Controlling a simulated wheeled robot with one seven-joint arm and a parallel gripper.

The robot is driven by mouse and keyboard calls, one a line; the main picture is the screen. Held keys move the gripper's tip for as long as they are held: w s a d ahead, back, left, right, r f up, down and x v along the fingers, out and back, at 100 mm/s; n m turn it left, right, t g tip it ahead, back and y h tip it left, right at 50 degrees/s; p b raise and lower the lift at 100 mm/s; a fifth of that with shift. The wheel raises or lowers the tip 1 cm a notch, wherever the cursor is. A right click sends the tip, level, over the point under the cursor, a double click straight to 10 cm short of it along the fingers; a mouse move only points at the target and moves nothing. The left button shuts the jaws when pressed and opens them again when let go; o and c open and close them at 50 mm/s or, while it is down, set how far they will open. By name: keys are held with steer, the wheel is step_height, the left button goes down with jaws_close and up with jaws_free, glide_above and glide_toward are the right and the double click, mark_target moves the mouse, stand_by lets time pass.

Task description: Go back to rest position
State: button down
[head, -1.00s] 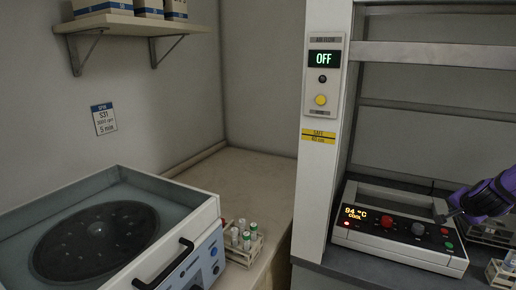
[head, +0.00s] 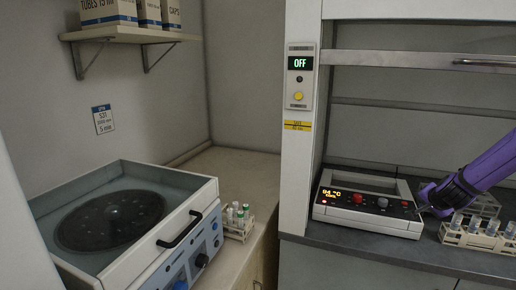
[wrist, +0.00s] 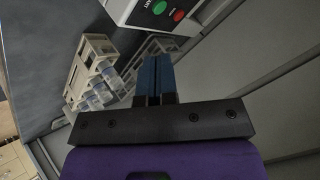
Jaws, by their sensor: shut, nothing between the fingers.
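My gripper (head: 424,199) is at the right of the head view, just right of the white heating block device (head: 368,210), at the end of my purple arm. In the wrist view my gripper (wrist: 153,80) has its two blue fingers together, with nothing between them. The heating device shows an amber display reading 94 °C and red and green buttons; its corner with the buttons (wrist: 165,10) is at the top of the wrist view. The gripper appears apart from the device in the wrist view.
A rack of capped tubes (head: 480,238) stands below my arm, with another rack (head: 484,205) behind it. An open centrifuge (head: 185,250) and a small tube rack (head: 238,225) are at the left. The fume hood panel (head: 300,75) reads OFF.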

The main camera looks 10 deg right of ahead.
steer(key=s+a+r+n+g+y, duration=0.15)
steer(key=a+r+n, duration=0.25)
steer(key=a+r, duration=0.6)
steer(key=s+a+r+n+y, duration=0.15)
steer(key=a+r+n, duration=0.35)
steer(key=a, duration=0.8)
steer(key=s+a+r+n, duration=0.1)
steer(key=s+a+r, duration=0.2)
steer(key=s, duration=0.4)
steer(key=s+a+r+n+g, duration=0.1)
steer(key=s+a+r, duration=0.3)
steer(key=s, duration=0.4)
steer(key=s+a+r+n+y, duration=0.1)
steer(key=s+a+r+n, duration=0.2)
steer(key=s+a, duration=0.3)
steer(key=shift+s+r, duration=0.2)
steer(key=shift+s, duration=0.9)
steer(key=shift+a+g, duration=0.1)
steer(key=shift+g, duration=0.15)
